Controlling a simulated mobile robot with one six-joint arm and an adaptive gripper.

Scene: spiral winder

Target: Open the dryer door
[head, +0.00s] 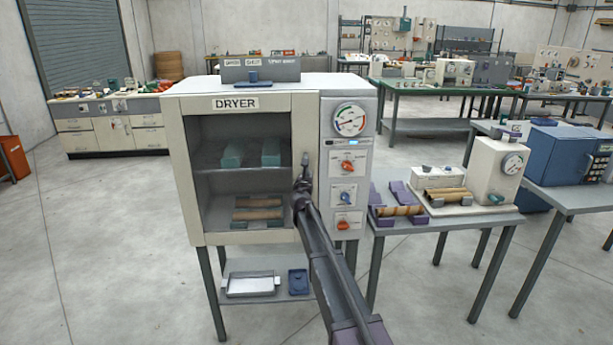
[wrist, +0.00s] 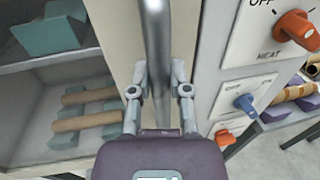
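The dryer (head: 235,103) is a cream cabinet on a stand, in the middle of the head view. Its windowed door (head: 305,130) looks closed against the front. Behind the window are teal blocks and tan rolls on two shelves. The door's vertical metal bar handle (wrist: 157,40) runs down the right side of the door in the wrist view. My gripper (wrist: 160,80) has one finger on each side of this bar, close against it, and looks shut on it. In the head view my gripper (head: 303,190) is at the door's right edge and hides much of the handle.
The control panel with a gauge (head: 350,119) and knobs, including an orange heat knob (wrist: 297,27), is just right of the handle. A side table (head: 440,222) with purple holders stands close on the right. The floor (head: 110,250) left of the dryer is clear.

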